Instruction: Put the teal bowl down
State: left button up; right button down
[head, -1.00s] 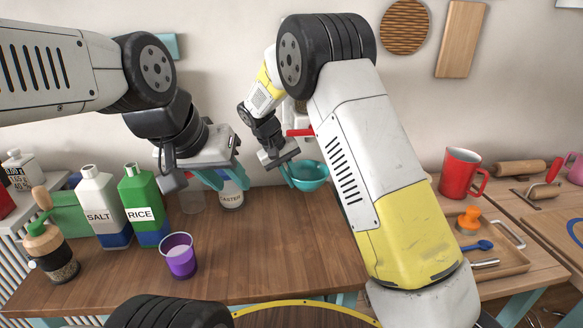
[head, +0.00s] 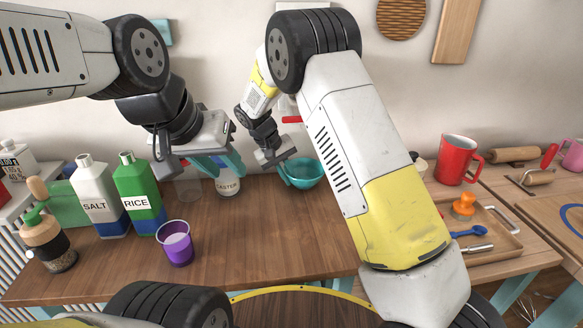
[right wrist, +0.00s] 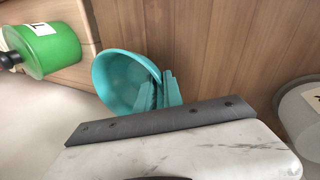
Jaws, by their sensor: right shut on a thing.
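The teal bowl (head: 306,171) is near the back of the wooden table, right of the caster canister. My right gripper (head: 287,178) is shut on the bowl's left rim in the head view. In the right wrist view the bowl (right wrist: 115,75) shows its hollow side, with the right gripper's teal fingers (right wrist: 158,92) closed on its rim. I cannot tell whether the bowl's base touches the table. My left gripper (head: 224,166) is open and empty in front of the caster canister.
The wooden table (head: 265,235) has clear room at its middle. The caster canister (head: 228,186), rice bottle (head: 139,200), salt bottle (head: 96,205) and purple cup (head: 176,245) stand to the left. A red mug (head: 455,160) stands on the right. A green canister (right wrist: 45,45) shows in the wrist view.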

jog(key=shift+f, duration=0.15)
jog(key=c, duration=1.4)
grip_release()
jog(key=v, duration=0.7)
jog(key=shift+a+r, duration=0.15)
jog(key=shift+r, duration=0.15)
grip_shut()
jog(key=shift+s, duration=0.1)
